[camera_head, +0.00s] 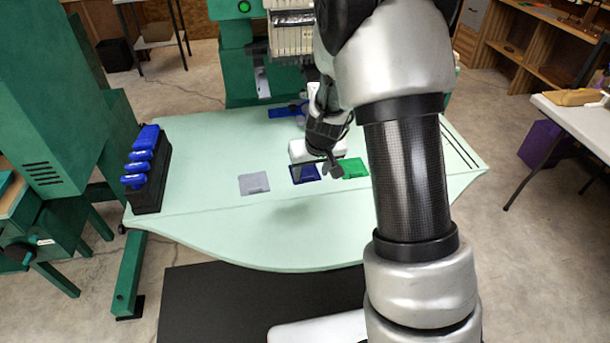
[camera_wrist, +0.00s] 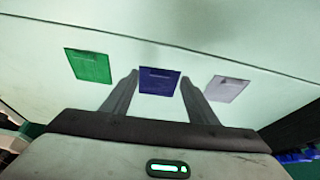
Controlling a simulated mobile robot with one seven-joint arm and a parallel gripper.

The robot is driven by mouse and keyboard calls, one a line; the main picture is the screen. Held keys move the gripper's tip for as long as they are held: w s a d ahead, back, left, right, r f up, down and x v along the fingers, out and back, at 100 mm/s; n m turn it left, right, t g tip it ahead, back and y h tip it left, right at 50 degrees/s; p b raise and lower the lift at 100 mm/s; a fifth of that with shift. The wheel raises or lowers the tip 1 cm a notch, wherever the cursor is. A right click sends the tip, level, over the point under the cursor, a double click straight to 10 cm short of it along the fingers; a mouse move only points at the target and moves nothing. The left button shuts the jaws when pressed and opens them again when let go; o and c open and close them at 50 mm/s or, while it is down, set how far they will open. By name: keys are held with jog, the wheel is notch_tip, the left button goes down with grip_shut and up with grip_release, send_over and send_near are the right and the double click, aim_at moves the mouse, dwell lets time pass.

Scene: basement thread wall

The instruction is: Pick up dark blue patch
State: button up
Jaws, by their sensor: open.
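The dark blue patch (camera_head: 304,174) lies flat on the pale green table, between a grey patch (camera_head: 254,184) on its left and a green patch (camera_head: 353,168) on its right. My gripper (camera_head: 315,172) hangs over the dark blue patch in the head view and covers part of it. In the wrist view the dark blue patch (camera_wrist: 159,81) shows between the tips of my two open fingers (camera_wrist: 160,78). Nothing is held. The height of the fingertips above the patch is hard to tell.
The pale green table (camera_head: 215,225) has free room at the front and left. A black rack (camera_head: 150,182) with blue pieces stands at the left edge. A green and white machine (camera_head: 290,35) stands behind the table. A white table (camera_head: 575,122) is at the right.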

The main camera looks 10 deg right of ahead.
aim_at(308, 180)
jog(key=x, duration=0.4)
jog(key=shift+b, duration=0.4)
jog(key=c, duration=1.1)
